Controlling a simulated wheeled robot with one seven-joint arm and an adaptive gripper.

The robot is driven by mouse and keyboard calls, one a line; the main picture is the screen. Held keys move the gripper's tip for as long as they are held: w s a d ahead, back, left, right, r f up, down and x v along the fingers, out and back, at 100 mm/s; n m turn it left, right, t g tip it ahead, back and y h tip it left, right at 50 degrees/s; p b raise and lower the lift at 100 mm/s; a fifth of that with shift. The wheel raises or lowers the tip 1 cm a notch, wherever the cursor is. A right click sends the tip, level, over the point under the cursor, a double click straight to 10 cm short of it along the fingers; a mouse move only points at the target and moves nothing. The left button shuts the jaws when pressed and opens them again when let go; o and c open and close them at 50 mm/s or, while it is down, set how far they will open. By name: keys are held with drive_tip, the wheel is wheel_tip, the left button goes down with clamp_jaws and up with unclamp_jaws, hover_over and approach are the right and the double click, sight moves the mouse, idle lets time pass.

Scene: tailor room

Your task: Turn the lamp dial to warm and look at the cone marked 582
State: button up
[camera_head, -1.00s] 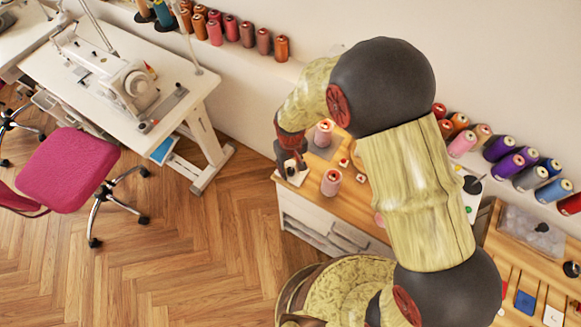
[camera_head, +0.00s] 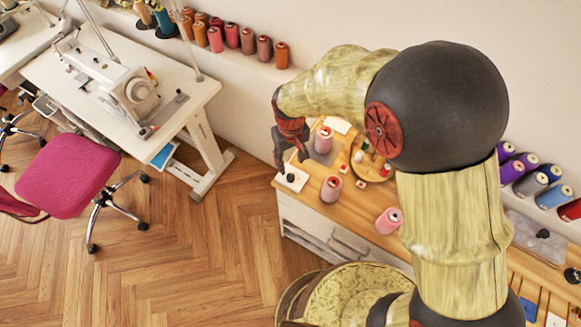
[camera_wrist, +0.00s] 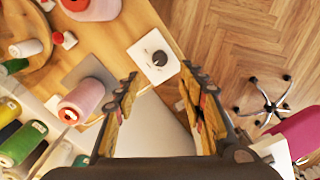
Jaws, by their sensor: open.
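The lamp dial (camera_head: 291,177) is a dark round knob on a white plate at the table's left corner. In the wrist view the knob (camera_wrist: 158,58) lies just beyond and between my fingertips, with a small pointer mark whose setting I cannot read. My gripper (camera_wrist: 160,80) is open and empty; in the head view my gripper (camera_head: 287,158) is over the plate's back edge. A pink cone (camera_head: 323,140) stands on a grey pad; it also shows in the wrist view (camera_wrist: 82,100). Other pink cones stand nearby (camera_head: 331,189) and farther right (camera_head: 389,220). No number 582 is legible.
A round wooden tray (camera_head: 372,165) with small items sits behind the cones. Several dark and coloured cones (camera_wrist: 20,143) line the wall side. A sewing table (camera_head: 190,100) and a pink chair (camera_head: 68,172) stand to the left, with open floor between.

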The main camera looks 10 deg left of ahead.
drive_tip(key=shift+r, duration=1.2)
drive_tip(key=s+d+r+m+t, duration=0.2)
drive_tip(key=s+d+r, duration=0.2)
drive_tip(key=d+r, duration=0.4)
drive_tip(key=s+d+r+m+t+b, duration=0.1)
drive_tip(key=s+d+r, duration=0.4)
drive_tip(key=d, duration=0.5)
drive_tip(key=s+d+r+m+t, duration=0.2)
drive_tip(key=s+d+r+m, duration=0.2)
drive_tip(key=d+r, duration=0.4)
wheel_tip(320, 180, up, 3)
drive_tip(key=shift+s+d+f+t+b, duration=0.15)
drive_tip(key=shift+s+d+t+b, duration=0.2)
drive_tip(key=shift+s, duration=0.4)
idle(1.4)
